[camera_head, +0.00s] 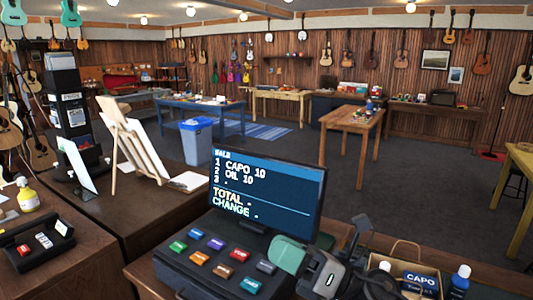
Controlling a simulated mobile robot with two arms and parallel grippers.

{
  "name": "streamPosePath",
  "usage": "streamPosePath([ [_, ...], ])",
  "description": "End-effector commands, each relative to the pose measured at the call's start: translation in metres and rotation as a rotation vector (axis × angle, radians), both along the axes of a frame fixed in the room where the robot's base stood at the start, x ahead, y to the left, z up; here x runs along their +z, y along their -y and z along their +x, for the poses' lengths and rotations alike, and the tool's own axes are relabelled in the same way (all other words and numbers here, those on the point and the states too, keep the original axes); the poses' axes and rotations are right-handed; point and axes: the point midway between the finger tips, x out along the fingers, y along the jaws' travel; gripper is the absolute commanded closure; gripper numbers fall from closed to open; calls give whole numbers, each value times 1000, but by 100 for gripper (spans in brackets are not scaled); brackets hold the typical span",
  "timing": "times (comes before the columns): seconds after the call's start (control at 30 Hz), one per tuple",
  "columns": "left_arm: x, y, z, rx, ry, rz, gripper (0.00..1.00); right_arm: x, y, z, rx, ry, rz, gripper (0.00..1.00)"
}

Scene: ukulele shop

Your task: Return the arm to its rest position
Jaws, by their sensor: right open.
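My right gripper (352,240) shows at the bottom, to the right of the cash register, as grey and dark parts with a dark finger pointing up. It is open, and I see nothing held in it. Part of my right arm covers the right edge of the register's key panel. The register (222,243) is dark, with several coloured keys. Its screen (267,190) reads CAPO 10 and OIL 10, with TOTAL and CHANGE below. My left gripper is not in view.
A box labelled CAPO (421,281) and a dark bottle with a white cap (460,280) stand close right of my gripper. Open grey floor (410,195) lies beyond the counter.

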Motion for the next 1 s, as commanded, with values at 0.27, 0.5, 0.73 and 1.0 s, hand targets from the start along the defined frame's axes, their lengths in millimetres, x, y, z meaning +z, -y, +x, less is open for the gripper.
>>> streamPosePath([
  [0.27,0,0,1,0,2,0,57,-60,72,16,-337,-807,672,42],
  [0.5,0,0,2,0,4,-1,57,-186,141,-33,-722,-1511,1163,42],
  [0.73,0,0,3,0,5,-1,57,-270,170,-125,-1083,-1968,1450,42],
  [1.0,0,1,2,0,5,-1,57,-309,179,-218,-1430,-2265,1613,42],
])
